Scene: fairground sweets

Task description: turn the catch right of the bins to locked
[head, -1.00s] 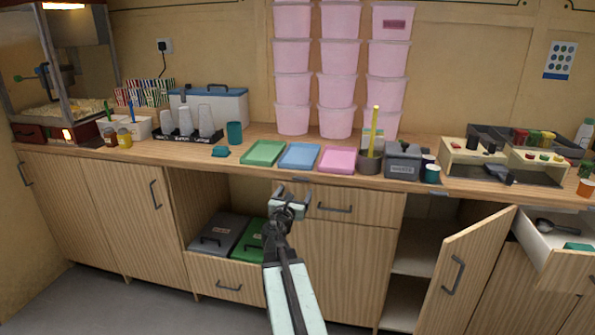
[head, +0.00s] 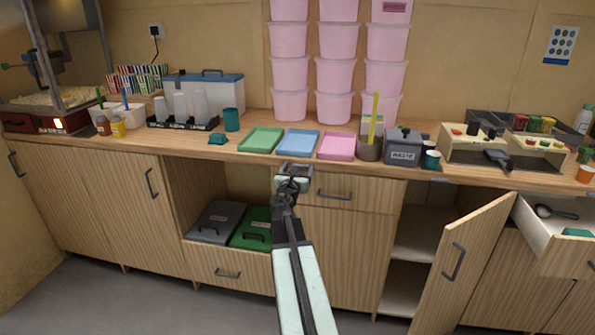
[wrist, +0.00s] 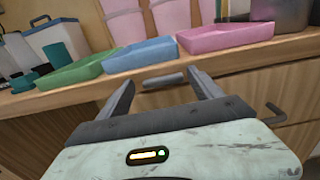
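The catch (wrist: 163,80) appears as a short grey bar, lying roughly level just under the worktop edge in the wrist view. It sits between and beyond the fingertips of my gripper (wrist: 161,84); I cannot tell whether they touch it. My gripper is open, with a finger on each side. In the head view my gripper (head: 295,168) is at the worktop's front edge, hiding most of the catch.
Green (head: 261,140), blue (head: 298,143) and pink (head: 337,147) trays lie on the worktop just above my gripper. A drawer handle (head: 334,195) juts out to the right. A cupboard door (head: 462,265) and a drawer (head: 550,225) stand open farther right.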

